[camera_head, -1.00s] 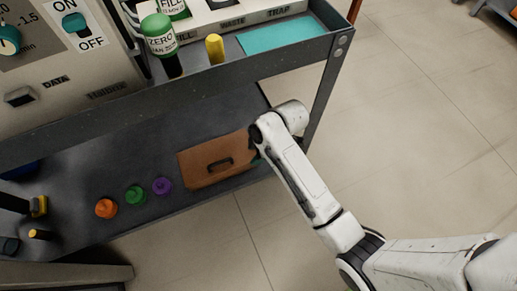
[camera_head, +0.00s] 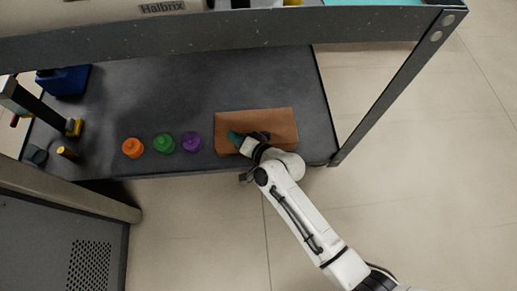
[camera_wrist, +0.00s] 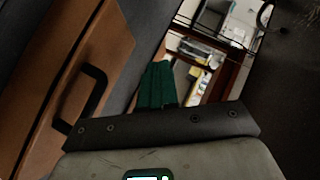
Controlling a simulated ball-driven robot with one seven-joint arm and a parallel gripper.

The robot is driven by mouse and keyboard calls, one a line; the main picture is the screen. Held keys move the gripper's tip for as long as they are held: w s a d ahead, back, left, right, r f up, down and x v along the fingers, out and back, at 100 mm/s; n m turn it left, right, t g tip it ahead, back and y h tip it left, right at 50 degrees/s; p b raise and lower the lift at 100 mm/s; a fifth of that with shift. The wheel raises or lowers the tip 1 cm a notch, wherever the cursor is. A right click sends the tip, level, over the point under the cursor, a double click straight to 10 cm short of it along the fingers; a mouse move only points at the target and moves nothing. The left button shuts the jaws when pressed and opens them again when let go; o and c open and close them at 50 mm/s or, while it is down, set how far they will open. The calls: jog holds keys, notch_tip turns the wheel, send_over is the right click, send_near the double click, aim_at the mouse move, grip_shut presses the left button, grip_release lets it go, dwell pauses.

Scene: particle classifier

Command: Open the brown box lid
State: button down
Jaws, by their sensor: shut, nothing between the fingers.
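The brown box (camera_head: 275,121) sits on the dark lower shelf, and its lid looks closed. My gripper (camera_head: 235,137) is shut and empty, with its teal fingertips in front of the left-middle part of the box in the head view. In the wrist view the shut green fingers (camera_wrist: 156,84) are to the right of the box's brown face (camera_wrist: 95,60), with a visible gap. A black handle (camera_wrist: 82,98) stands out from that face. My wrist hides the handle in the head view. Contact with the box cannot be told from the head view.
Purple (camera_head: 192,142), green (camera_head: 164,143) and orange (camera_head: 132,147) bottles stand left of the box on the shelf (camera_head: 200,85). A dark upper shelf edge (camera_head: 200,35) runs above, and a post (camera_head: 400,85) stands at the right. The floor in front is clear.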

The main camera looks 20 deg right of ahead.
jog(key=s+d+f+m+t+h+b, duration=0.2)
jog(key=s+f+m+t+h+b, duration=0.25)
jog(key=m, duration=1.15)
jog(key=s+d+f+m+t+h+b, duration=0.2)
jog(key=s+f+m+h+b, duration=0.35)
jog(key=m, duration=0.95)
jog(key=w+d+h, duration=0.1)
jog(key=w+d, duration=0.2)
jog(key=w, duration=0.6)
jog(key=shift+m, duration=0.3)
